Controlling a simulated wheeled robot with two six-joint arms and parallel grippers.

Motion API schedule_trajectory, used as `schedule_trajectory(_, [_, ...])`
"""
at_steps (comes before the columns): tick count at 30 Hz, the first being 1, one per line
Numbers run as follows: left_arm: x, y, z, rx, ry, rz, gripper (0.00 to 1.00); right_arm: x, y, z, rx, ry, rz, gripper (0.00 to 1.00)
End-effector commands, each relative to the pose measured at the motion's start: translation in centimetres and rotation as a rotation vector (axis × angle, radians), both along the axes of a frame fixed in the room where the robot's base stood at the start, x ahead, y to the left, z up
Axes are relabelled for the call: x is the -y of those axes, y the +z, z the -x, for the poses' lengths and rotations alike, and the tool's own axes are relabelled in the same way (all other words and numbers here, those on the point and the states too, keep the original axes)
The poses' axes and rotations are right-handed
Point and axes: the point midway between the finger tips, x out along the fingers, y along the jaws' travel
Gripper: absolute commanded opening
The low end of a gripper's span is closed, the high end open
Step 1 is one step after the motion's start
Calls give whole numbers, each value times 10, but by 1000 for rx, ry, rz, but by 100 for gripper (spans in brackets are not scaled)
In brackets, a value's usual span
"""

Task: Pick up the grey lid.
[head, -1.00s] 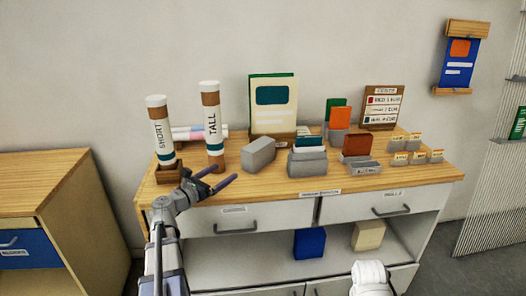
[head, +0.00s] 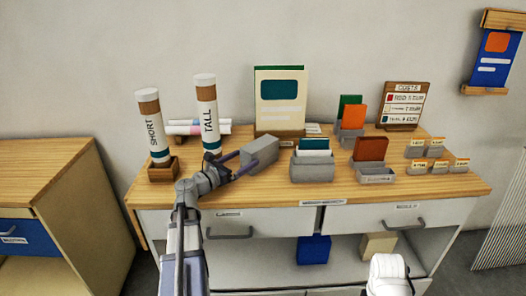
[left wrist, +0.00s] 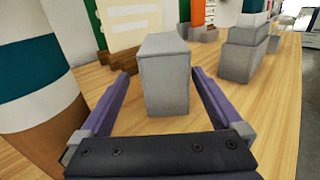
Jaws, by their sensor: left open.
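The grey lid (head: 261,154) looks like a plain grey block on the wooden counter top, right of the TALL tube. My left gripper (head: 246,160) is open at the lid's left, near end. In the left wrist view the lid (left wrist: 166,80) stands centred between the two purple fingers of the left gripper (left wrist: 161,74), with a gap on each side. I cannot tell how far the fingers reach along it. Nothing is held. My right gripper is not in view.
The TALL tube (head: 206,112) stands close behind my left gripper, and the SHORT tube (head: 152,125) stands in a wooden base farther left. A green-and-cream display card (head: 280,101) stands behind the lid. A grey card holder (head: 313,170) is to its right.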

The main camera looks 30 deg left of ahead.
Motion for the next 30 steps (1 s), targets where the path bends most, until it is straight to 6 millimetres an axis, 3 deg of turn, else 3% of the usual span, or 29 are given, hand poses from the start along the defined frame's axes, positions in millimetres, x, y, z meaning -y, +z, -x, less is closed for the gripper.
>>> schedule_trajectory(9, [6,0,-24,0,-1,0,100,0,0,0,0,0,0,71])
schedule_trajectory(17, [10,2,-32,0,-2,0,100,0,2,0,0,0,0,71])
schedule_trajectory(25, [22,4,-67,0,-2,0,100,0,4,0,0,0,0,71])
schedule_trajectory(30, [25,4,-75,0,0,0,100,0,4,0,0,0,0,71])
